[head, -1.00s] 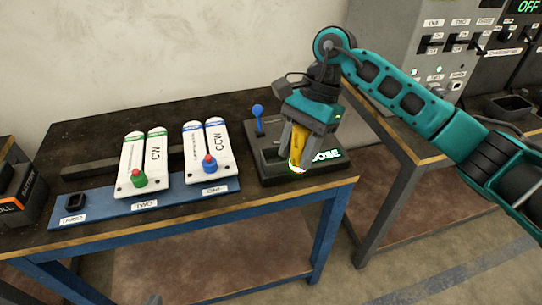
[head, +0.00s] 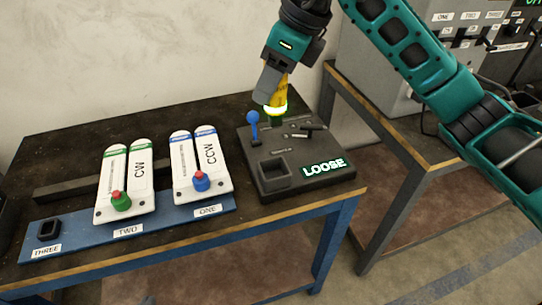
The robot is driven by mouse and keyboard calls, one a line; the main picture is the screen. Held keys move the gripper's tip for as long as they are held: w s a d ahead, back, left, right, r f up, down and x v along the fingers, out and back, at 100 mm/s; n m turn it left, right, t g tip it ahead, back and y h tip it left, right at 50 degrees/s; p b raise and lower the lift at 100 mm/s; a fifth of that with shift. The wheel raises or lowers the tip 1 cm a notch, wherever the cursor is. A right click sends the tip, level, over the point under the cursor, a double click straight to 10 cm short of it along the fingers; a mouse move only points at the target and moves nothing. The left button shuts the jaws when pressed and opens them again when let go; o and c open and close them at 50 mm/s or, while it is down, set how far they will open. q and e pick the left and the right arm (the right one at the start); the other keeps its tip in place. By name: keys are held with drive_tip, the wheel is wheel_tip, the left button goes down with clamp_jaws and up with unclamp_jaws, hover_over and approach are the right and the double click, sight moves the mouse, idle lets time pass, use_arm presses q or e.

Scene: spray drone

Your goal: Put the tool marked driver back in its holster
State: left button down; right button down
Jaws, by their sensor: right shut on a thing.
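My right gripper (head: 271,88) is shut on a yellow tool (head: 281,92) and holds it upright above the back of the dark block (head: 310,186). A black square holder (head: 48,230) sits on the blue board by the label THREE. I cannot tell which one is the holster. My left gripper is not in view.
A grey switch panel (head: 400,55) stands on the right table. The dark tabletop behind the board is mostly clear.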

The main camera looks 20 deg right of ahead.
wheel_tip(320, 180, down, 15)
drive_tip(key=shift+f+b, duration=0.2)
drive_tip(key=shift+b, duration=0.15)
drive_tip(key=shift+f, duration=0.2)
drive_tip(key=c, duration=1)
unclamp_jaws()
drive_tip(key=o, duration=0.4)
drive_tip(key=shift+d+r, duration=0.1)
drive_tip(key=shift+r, duration=0.4)
drive_tip(key=v, duration=1.1)
drive_tip(key=shift+r+p, duration=0.2)
drive_tip(key=shift+p, duration=0.1)
drive_tip(key=shift+s, duration=0.1)
